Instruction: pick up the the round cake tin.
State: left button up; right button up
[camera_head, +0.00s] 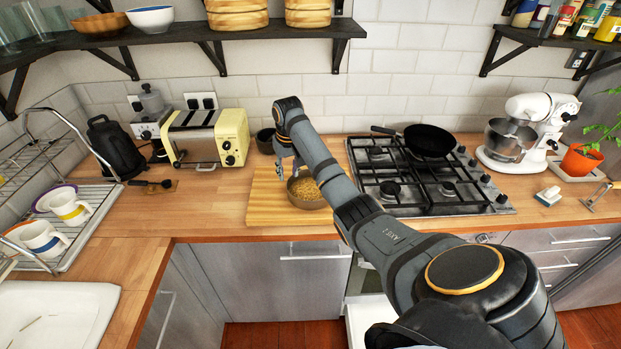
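A round cake tin (307,191), brownish and filled with something yellow and crumbly, sits on the wooden cutting board (264,207) on the counter, left of the hob. My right arm reaches in from the lower right and hides part of the tin's right side. My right gripper (288,172) points down at the tin's left rim, behind or over it. Its fingers are small and partly hidden, so I cannot tell whether it is open or touching the tin. My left gripper is not in view.
A gas hob (425,180) with a black frying pan (430,140) is right of the board. A dark bowl (265,141) stands behind the board, and a cream toaster (207,138) is to the left. A shelf (190,33) hangs above. The counter front left of the board is clear.

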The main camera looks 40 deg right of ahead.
jog(key=f, duration=0.2)
jog(key=f+p, duration=0.1)
jog(key=f, duration=0.1)
jog(key=shift+w+f, duration=0.1)
jog(key=shift+w, duration=0.15)
jog(key=shift+w+d+f, duration=0.1)
jog(key=shift+f, duration=0.35)
jog(key=shift+f+p, duration=0.15)
jog(key=shift+p, duration=0.2)
notch_tip(320, 180, down, 4)
jog(key=shift+w+p, duration=0.15)
jog(key=shift+p, duration=0.45)
jog(key=shift+w+d+f, duration=0.1)
jog(key=shift+f, duration=0.3)
grip_shut()
jog(key=shift+r, duration=0.1)
